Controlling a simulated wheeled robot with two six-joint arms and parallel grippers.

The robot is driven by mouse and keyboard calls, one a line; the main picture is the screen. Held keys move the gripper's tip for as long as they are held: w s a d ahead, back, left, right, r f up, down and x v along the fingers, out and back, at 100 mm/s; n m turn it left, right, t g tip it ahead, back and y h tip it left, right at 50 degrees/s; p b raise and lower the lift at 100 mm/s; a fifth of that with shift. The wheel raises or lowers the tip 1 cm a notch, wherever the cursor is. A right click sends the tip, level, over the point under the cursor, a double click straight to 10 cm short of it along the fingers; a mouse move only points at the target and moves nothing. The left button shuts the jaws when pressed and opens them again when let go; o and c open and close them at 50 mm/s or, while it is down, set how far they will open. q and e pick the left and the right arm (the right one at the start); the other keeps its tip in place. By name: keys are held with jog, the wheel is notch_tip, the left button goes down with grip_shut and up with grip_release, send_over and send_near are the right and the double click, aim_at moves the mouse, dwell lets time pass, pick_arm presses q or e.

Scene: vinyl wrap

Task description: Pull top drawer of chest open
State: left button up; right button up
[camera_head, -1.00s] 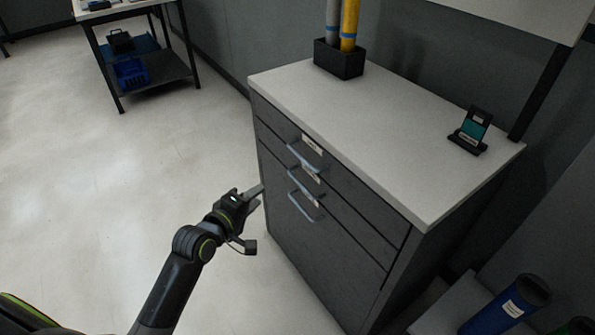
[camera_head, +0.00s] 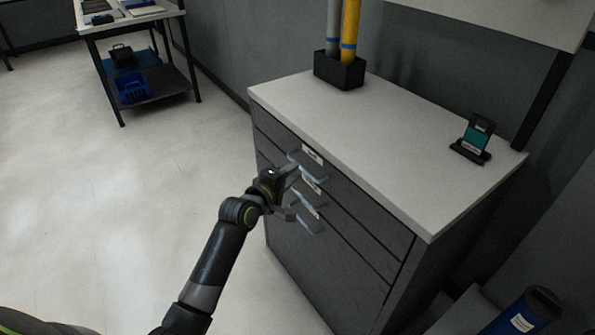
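The grey chest (camera_head: 345,262) stands at centre-right with a pale top. Its top drawer (camera_head: 360,198) looks closed and has a small white label and a grey bar handle (camera_head: 312,170). The lower drawer fronts also look closed, with similar handles. My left gripper (camera_head: 295,193) is in front of the handles at the chest's left part. Its two fingers are spread, one high near the top handle and one lower near the lower handles. They partly cover the handles, and I cannot tell whether they touch. My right gripper is out of view.
A black holder (camera_head: 339,70) with grey and yellow rolls and a small phone-like device on a stand (camera_head: 474,138) are on the chest top. A table (camera_head: 130,18) stands at upper left. Floor left of the chest is clear.

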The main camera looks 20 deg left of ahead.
aim_at(300, 168)
pick_arm(q)
jog(key=shift+x, duration=2)
grip_shut()
